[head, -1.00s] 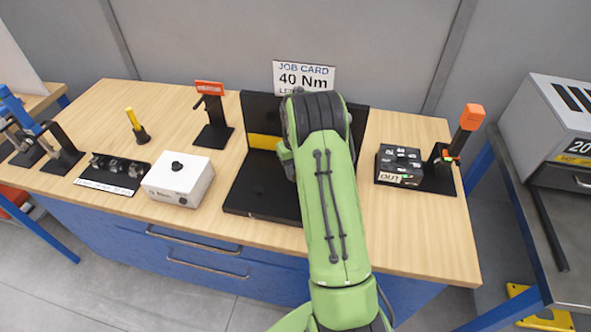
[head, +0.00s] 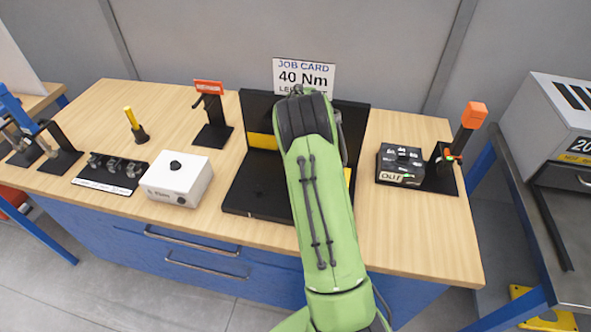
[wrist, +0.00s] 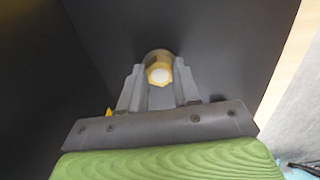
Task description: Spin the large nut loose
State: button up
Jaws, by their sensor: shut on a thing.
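The large nut (wrist: 158,73) shows in the wrist view as a yellow hexagon with a pale round centre, set against a dark panel. My gripper (wrist: 158,90) is shut on it, with one grey finger on each side. In the head view my green arm hides the nut and the gripper. The black fixture (head: 250,190), with a base and an upright back panel, stands in the middle of the bench behind my arm.
A white box with a black knob (head: 178,180) and a black stand with a red top (head: 213,125) are left of the fixture. A black box marked OUT (head: 400,165) and an orange-topped post (head: 470,125) are at right. A job card reading 40 Nm (head: 304,76) stands behind.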

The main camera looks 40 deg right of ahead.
jog(key=n+b, duration=0.1)
jog(key=n, duration=0.4)
jog(key=shift+f+n, duration=0.1)
jog(key=shift+n, duration=0.2)
jog(key=shift+s, duration=0.1)
dwell(0.3)
jog(key=o, duration=1.1)
jog(key=shift+c, duration=0.2)
notch_tip(320, 180, up, 16)
jog(key=p, duration=0.3)
jog(key=shift+f, duration=0.1)
